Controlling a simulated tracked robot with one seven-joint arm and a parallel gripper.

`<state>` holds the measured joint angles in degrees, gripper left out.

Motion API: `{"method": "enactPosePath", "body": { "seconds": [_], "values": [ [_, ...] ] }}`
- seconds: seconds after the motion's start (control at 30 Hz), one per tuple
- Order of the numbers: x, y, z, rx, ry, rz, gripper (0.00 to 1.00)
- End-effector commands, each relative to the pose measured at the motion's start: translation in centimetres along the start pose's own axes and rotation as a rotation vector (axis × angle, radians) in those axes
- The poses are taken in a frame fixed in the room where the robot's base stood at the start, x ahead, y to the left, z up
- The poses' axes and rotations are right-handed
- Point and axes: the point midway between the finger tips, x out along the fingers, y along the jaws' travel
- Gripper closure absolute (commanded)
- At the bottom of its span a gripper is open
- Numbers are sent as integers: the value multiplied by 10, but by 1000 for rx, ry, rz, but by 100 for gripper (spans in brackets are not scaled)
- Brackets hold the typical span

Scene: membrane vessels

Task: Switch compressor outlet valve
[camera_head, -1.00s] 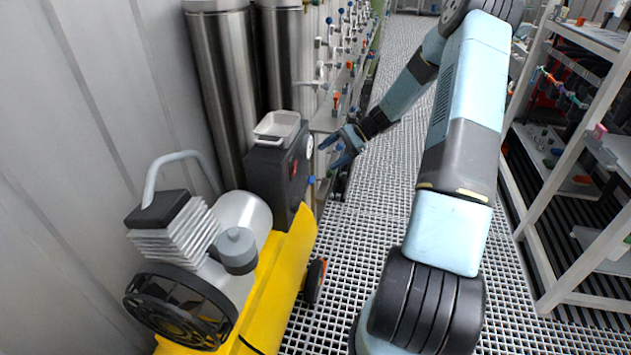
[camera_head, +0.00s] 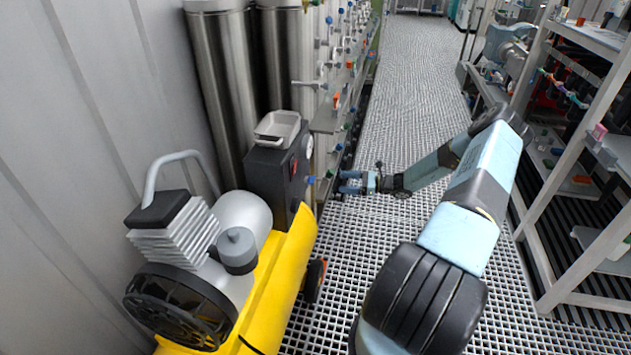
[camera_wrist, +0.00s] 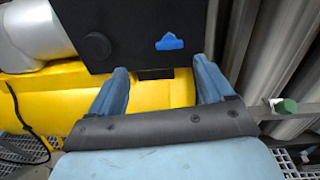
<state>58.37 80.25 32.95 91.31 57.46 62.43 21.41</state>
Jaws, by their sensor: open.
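The compressor (camera_head: 282,283) is yellow with a black control box (camera_head: 265,180) at its far end. A small blue valve handle (camera_head: 310,180) sticks out of the box's right side. The handle also shows in the wrist view (camera_wrist: 170,42), flat against the black box face, ahead of the fingers. My gripper (camera_head: 342,182) is open and empty, to the right of the blue handle, at about its height in the picture, with its fingers pointing at the compressor. In the wrist view my gripper (camera_wrist: 160,72) has its two blue fingers on either side below the handle, apart from it.
A round gauge (camera_head: 309,145) and a red part (camera_head: 293,167) sit on the box, with a pale tray (camera_head: 277,126) on top. Steel vessels (camera_head: 222,90) and a valve-lined rack (camera_head: 340,85) stand behind. Shelving (camera_head: 575,200) is at the right. The grated floor (camera_head: 400,130) between is clear.

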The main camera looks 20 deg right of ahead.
Motion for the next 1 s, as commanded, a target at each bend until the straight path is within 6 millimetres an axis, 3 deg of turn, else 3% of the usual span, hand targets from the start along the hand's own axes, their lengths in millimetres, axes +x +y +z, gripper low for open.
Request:
{"method": "enactPosePath", "body": {
  "seconds": [0.2,0.43,1.0],
  "values": [
    [-7,-5,-19,51,-49,-63,19],
    [4,-6,-21,58,-56,-69,19],
    [98,-12,-16,57,-55,-68,19]
  ]
}}
